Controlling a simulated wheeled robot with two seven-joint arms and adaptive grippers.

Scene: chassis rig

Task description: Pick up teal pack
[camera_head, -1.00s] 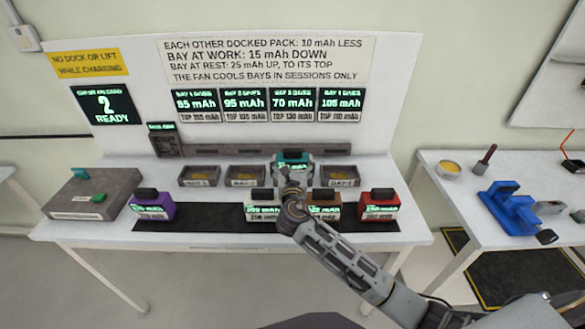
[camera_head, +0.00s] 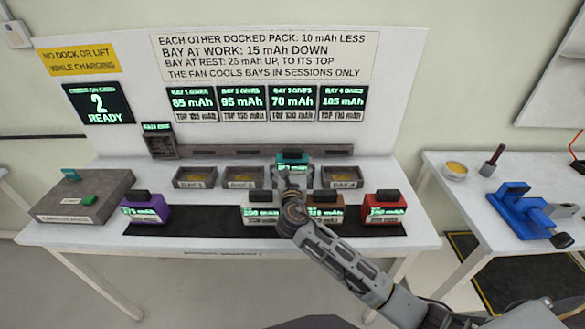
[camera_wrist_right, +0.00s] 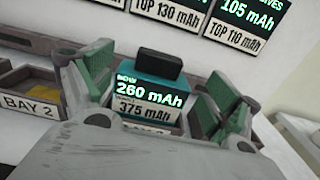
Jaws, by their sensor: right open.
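The teal pack (camera_head: 292,160) stands upright at the back of the table, in the bay between Bay 2 and Bay 4. In the right wrist view the teal pack (camera_wrist_right: 152,88) has a black top block and a lit label reading 260 mAh over 375 mAh. My right gripper (camera_head: 293,180) is at the pack's front and hides its lower part in the head view. In the wrist view the open green-padded fingers of the right gripper (camera_wrist_right: 158,92) stand on either side of the pack. Contact cannot be told. My left gripper is not in view.
A purple pack (camera_head: 147,209), a white-labelled pack (camera_head: 262,208), a brown pack (camera_head: 327,209) and a red pack (camera_head: 384,208) stand on the dark front strip. Bay 1 (camera_head: 195,178), Bay 2 (camera_head: 243,178) and Bay 4 (camera_head: 342,178) hold no packs. The sign reads 2 READY.

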